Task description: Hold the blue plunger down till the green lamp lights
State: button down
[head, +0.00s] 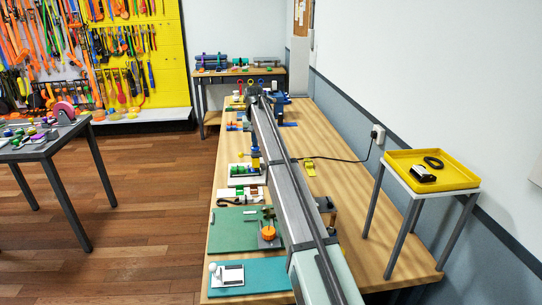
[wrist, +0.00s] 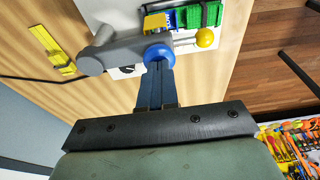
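The blue plunger (wrist: 159,53) shows in the wrist view as a round blue cap beside a thick grey arm-like part over a white base. My gripper (wrist: 158,66) has its two dark blue fingers together with nothing between them. The fingertips overlap the near edge of the cap; I cannot tell whether they touch it or press it. In the head view the plunger (head: 255,149) is a small blue spot beside my arm, and my arm hides part of that area. I cannot make out a lit green lamp in either view.
A green block (wrist: 205,14) and a yellow ball (wrist: 205,39) sit close to the plunger. A yellow piece (head: 308,167) lies on the wooden bench (head: 345,210) to the right. A green board (head: 232,230) with an orange knob (head: 268,232) is nearer. A black cable crosses the bench.

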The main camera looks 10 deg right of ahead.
jog(key=shift+w+r, duration=0.1)
jog(key=shift+r, duration=3)
